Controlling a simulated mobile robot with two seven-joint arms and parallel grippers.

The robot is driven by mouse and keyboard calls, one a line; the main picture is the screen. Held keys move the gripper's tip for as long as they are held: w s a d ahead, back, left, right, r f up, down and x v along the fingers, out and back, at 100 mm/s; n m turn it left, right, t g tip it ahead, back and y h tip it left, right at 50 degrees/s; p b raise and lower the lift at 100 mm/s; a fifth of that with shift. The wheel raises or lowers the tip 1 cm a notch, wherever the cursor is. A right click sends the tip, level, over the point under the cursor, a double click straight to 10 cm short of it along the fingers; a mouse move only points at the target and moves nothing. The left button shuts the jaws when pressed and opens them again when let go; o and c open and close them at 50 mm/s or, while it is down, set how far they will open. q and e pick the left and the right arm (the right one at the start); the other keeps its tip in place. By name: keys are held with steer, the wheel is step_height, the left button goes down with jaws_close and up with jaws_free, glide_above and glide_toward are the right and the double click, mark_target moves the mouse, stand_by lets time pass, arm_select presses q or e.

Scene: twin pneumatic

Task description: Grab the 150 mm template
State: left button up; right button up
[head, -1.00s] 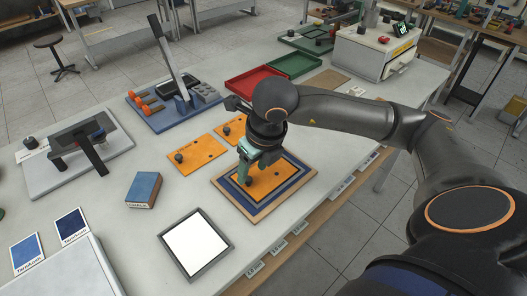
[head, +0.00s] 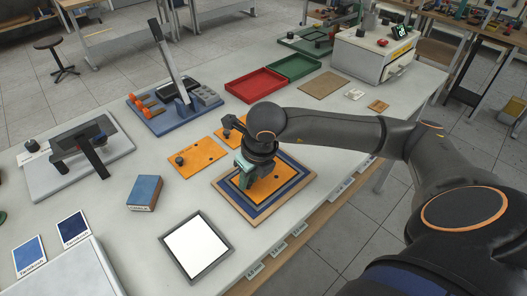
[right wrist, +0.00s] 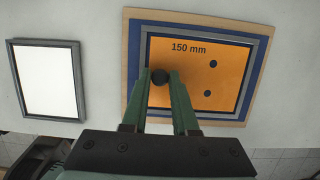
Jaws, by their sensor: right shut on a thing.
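The orange 150 mm template (right wrist: 200,75) lies flat in a grey frame on a blue and tan board (right wrist: 132,65), its label readable in the right wrist view. In the head view the template (head: 281,180) is partly hidden by my right gripper. My right gripper (right wrist: 160,78) is shut on the template's black knob (right wrist: 160,76), near the template's left side in the right wrist view. In the head view the right gripper (head: 245,178) points down at the template. My left gripper is not in view.
Two other orange plates (head: 197,158) with black knobs lie behind. A white panel in a grey frame (head: 196,246) and a blue box (head: 144,192) stand to the left. Red (head: 255,84) and green (head: 294,67) trays are farther back.

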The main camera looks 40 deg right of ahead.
jaws_close()
